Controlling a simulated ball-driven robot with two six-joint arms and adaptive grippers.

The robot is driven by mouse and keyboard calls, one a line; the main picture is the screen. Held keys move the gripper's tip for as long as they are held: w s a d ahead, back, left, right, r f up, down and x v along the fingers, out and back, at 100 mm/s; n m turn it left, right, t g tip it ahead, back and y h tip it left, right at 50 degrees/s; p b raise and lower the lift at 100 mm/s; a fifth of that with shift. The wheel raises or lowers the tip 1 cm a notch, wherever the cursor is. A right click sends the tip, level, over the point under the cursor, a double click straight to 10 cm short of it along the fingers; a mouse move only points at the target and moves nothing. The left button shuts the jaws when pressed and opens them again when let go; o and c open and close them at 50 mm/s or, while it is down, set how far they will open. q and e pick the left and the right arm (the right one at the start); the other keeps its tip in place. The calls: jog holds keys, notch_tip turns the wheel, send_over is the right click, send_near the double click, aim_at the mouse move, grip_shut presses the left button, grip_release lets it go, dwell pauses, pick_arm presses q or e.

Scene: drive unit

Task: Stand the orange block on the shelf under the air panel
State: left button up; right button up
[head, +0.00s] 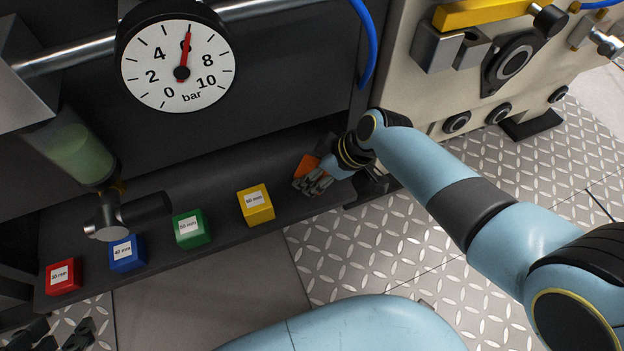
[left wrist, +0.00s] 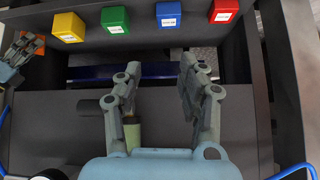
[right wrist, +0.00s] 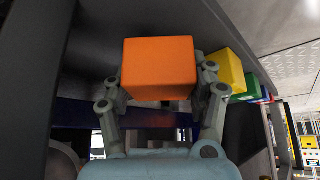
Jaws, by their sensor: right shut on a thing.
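The orange block (head: 307,167) is at the right end of the dark shelf (head: 150,198) under the panel with the pressure gauge (head: 178,62). My right gripper (head: 318,181) is shut on it and partly covers it in the head view. In the right wrist view the orange block (right wrist: 160,66) fills the space between the fingers. I cannot tell whether its underside touches the shelf. My left gripper (head: 60,336) is at the lower left corner of the head view. In the left wrist view its fingers (left wrist: 158,82) are apart with nothing between them.
On the shelf stand a yellow block (head: 256,206), a green block (head: 192,229), a blue block (head: 128,254) and a red block (head: 63,277), spaced apart. A green-filled bowl (head: 72,150) hangs above the left part. A blue hose (head: 366,45) runs down on the right.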

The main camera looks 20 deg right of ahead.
notch_tip(320, 180, down, 3)
jog(key=shift+a+r+b, duration=0.1)
jog(key=shift+r+b, duration=0.1)
jog(key=shift+b, duration=0.75)
jog(key=shift+w+f+b, duration=0.1)
jog(key=shift+f+b, duration=0.3)
jog(key=shift+f, duration=0.05)
pick_arm(q)
jog(key=s+f+t, duration=0.1)
jog(key=f+t, duration=0.1)
jog(key=t, duration=0.1)
jog(key=shift+s+d, duration=0.25)
jog(key=shift+s, duration=0.15)
jog(key=shift+t, duration=0.3)
pick_arm(e)
jog(key=shift+f, duration=0.1)
pick_arm(q)
jog(key=shift+w+r, duration=0.35)
jog(key=shift+w, duration=0.05)
pick_arm(e)
jog(key=o, duration=1.6)
